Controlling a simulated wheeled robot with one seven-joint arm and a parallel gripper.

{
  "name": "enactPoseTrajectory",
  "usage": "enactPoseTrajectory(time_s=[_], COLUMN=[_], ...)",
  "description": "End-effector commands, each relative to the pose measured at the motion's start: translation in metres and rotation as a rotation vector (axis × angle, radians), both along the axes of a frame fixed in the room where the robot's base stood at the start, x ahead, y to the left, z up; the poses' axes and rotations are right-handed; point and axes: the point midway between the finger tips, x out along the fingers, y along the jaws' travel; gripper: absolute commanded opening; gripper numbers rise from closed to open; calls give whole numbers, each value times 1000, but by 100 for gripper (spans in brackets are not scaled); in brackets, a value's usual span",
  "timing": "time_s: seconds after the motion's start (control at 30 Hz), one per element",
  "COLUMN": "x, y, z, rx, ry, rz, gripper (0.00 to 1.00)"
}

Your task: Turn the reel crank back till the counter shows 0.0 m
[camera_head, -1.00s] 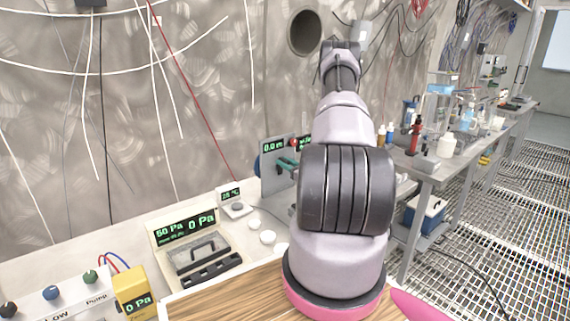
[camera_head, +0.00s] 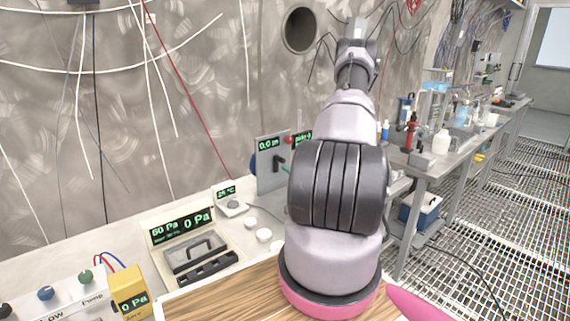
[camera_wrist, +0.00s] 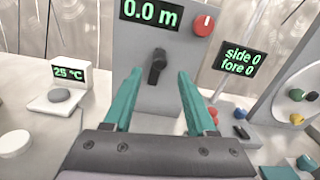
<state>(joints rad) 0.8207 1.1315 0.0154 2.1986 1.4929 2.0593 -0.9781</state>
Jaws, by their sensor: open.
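The reel panel (camera_head: 262,180) is an upright grey plate, partly hidden behind my arm in the head view. Its counter (camera_wrist: 150,12) reads 0.0 m in the wrist view. Below the counter is the black crank (camera_wrist: 156,68), with its handle tilted slightly from upright. A red knob (camera_wrist: 203,25) sits to the right of the counter. My gripper (camera_wrist: 158,78) has two teal fingers, spread apart on either side of the crank in the picture. They hold nothing, and I cannot tell how far short of the panel they are.
A 25 °C display (camera_wrist: 68,75) stands left of the panel, and a "side 0 fore 0" display (camera_wrist: 237,60) right of it. A panel with coloured knobs (camera_wrist: 297,94) is at far right. A pressure unit (camera_head: 182,225) and white round pieces (camera_head: 263,235) are on the bench.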

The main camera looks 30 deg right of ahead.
Motion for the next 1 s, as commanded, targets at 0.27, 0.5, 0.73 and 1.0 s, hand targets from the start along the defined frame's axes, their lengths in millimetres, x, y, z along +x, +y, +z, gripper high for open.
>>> enactPoseTrajectory(time_s=[0.27, 0.5, 0.73, 1.0], x=[-32, -34, -34, -21], y=[-5, -5, -5, 18], z=[0, 0, 0, 31], rx=[0, -1, -1, -33], ry=[0, 0, 0, -24], rz=[-2, 0, 0, 109], gripper=[57, 57, 57, 57])
